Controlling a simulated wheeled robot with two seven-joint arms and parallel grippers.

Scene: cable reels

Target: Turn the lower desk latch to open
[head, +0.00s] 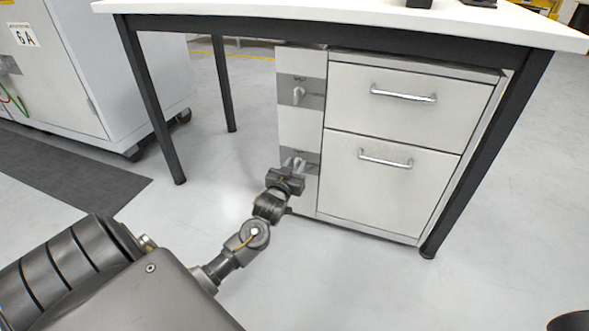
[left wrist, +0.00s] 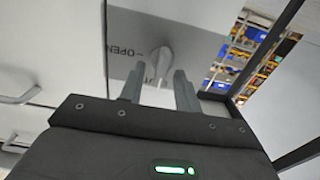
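The lower desk latch (head: 298,163) is a light grey knob on a grey plate low on the narrow panel left of the drawers. In the left wrist view the latch (left wrist: 161,62) stands just beyond the fingertips, with the word OPEN printed on the plate beside it. My left gripper (head: 291,172) is right at the latch and partly covers it. In the left wrist view its two fingers (left wrist: 158,82) are apart with the latch's stem between or just behind them; contact is not clear. The upper latch (head: 299,95) sits higher on the same panel. My right gripper is not seen.
Two drawers with bar handles, the upper drawer (head: 408,102) and the lower drawer (head: 385,180), are shut. The desk's black legs (head: 150,100) stand at both sides, under the white desktop (head: 350,18). A grey cabinet (head: 95,65) stands at left. The floor before the desk is clear.

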